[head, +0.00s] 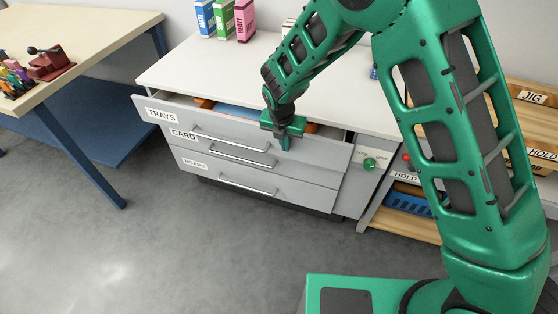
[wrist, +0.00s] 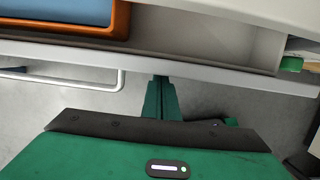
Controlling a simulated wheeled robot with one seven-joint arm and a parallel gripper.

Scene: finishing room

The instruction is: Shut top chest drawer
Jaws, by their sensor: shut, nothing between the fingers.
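The grey chest (head: 360,192) has several drawers labelled TRAYS, CARD and BOARD. The top drawer (head: 312,151), labelled TRAYS, stands partly pulled out, with an orange-rimmed blue tray (head: 235,112) inside. In the wrist view the same open drawer (wrist: 215,68) shows along the top, with the orange and blue tray (wrist: 75,14) at left. My gripper (head: 284,143) is shut and empty at the front of the top drawer, right of its bar handle (head: 235,144). In the wrist view my gripper's closed fingers (wrist: 161,84) point at the drawer front; whether they touch it I cannot tell.
The card (head: 240,160) and board drawers below look closed. A green knob (head: 369,164) is on the chest's right side. A shelf with a blue crate (head: 407,203) stands right. A table (head: 85,35) stands left. The floor in front is clear.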

